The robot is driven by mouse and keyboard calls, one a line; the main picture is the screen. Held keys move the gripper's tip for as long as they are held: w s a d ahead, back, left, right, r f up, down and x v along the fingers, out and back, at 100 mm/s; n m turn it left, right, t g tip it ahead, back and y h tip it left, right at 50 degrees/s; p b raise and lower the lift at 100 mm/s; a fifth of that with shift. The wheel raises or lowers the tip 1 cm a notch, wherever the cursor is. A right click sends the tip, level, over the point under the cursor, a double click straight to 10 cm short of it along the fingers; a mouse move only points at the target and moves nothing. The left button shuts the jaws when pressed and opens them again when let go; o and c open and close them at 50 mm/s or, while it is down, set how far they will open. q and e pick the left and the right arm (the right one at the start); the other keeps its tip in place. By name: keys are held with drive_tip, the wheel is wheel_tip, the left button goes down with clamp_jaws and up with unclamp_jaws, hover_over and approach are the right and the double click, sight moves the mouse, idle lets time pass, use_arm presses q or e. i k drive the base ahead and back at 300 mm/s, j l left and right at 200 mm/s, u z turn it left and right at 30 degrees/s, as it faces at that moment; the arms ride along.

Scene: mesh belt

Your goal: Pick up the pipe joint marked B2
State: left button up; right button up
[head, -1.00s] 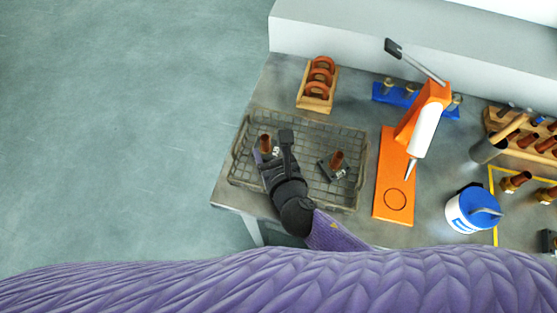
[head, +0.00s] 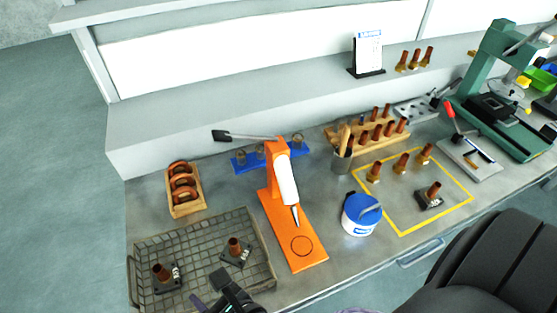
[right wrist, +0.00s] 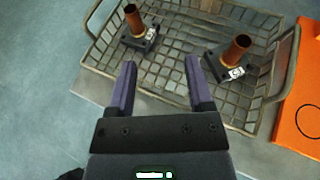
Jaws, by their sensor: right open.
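Two copper-brown pipe joints on dark square bases with small white labels stand upright in a wire mesh basket (head: 205,233). The left joint (head: 160,272) also shows in the right wrist view (right wrist: 134,22); the right joint (head: 235,246) shows there too (right wrist: 237,50). Another labelled joint (head: 432,193) stands inside a yellow outline on the bench. The labels are too small for me to read surely. My right gripper (head: 210,287) is open and empty at the basket's near side; its fingers (right wrist: 161,64) point toward the basket, apart from both joints. My left gripper is out of view.
Right of the basket stands an orange stand (head: 309,254) with a white cartridge. A blue-lidded white tub (head: 360,218) is beyond it. A wooden rack of rings (head: 184,190) stands behind the basket. A green machine (head: 497,70) is at the far right.

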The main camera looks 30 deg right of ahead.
sight(399, 168)
drive_tip(key=z, duration=2.15)
